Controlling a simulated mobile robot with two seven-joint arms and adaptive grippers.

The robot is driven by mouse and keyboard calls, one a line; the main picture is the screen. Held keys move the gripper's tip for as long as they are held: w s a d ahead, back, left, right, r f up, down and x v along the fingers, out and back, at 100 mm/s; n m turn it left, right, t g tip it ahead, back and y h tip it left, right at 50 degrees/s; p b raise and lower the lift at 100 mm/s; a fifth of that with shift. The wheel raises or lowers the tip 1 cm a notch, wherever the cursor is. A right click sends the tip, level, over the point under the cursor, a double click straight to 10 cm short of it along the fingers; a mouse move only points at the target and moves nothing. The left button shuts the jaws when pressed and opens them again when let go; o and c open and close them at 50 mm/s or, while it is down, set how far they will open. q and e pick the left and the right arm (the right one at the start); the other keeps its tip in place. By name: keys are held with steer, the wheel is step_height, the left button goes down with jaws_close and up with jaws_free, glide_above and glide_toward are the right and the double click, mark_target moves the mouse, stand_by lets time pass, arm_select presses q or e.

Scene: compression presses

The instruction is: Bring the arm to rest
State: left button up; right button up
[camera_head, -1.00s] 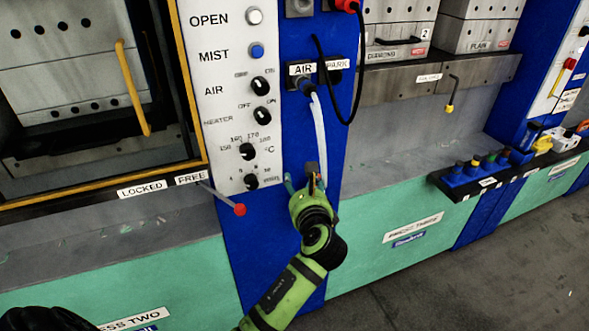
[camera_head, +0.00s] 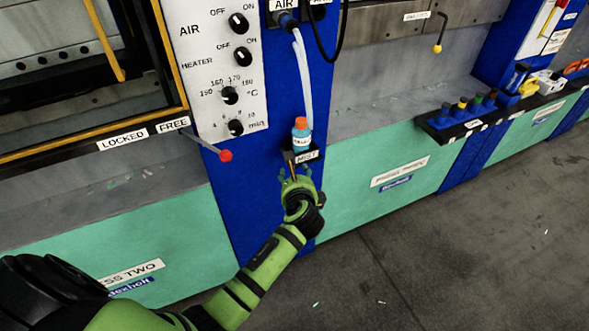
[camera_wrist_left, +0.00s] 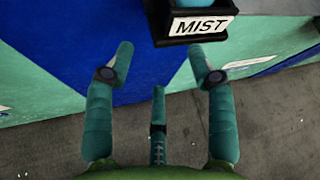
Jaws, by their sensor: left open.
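My left arm reaches up from the lower left in the head view. Its green gripper (camera_head: 298,181) is just below and in front of a small black holder labelled MIST (camera_head: 306,156). In the left wrist view the gripper (camera_wrist_left: 164,62) has its teal fingers spread, with nothing between them. The MIST holder (camera_wrist_left: 197,29) is beyond the fingertips, apart from them. A blue bottle with an orange cap (camera_head: 301,136) stands upright in the holder; only its lower part (camera_wrist_left: 190,3) shows in the wrist view. My right gripper is not seen.
A red-knobbed lever (camera_head: 225,155) sticks out left of the holder, by the LOCKED and FREE labels. A white hose (camera_head: 304,80) hangs above the bottle. A rack with several coloured-top bottles (camera_head: 465,115) is at right.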

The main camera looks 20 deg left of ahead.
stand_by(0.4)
arm_select(q)
steer(key=s+d+f+n+g+h, duration=0.25)
steer(key=s+f, duration=0.55)
steer(key=f, duration=0.5)
steer(key=s+d+f+n+g+h, duration=0.15)
steer(key=s+f+n, duration=0.4)
steer(key=f, duration=0.75)
steer(key=s+f+n+g, duration=0.2)
steer(key=s+f+n, duration=0.2)
steer(key=s, duration=0.7)
steer(key=s+a+f+n+g+h, duration=0.1)
steer(key=s+f+n, duration=0.3)
steer(key=s, duration=0.8)
steer(key=s+a+f+n+g+h, duration=0.1)
steer(key=s+f+n+g, duration=0.2)
steer(key=s, duration=0.9)
step_height(320, 180, down, 4)
steer(key=shift+r+n, duration=0.15)
steer(key=shift+n, duration=0.25)
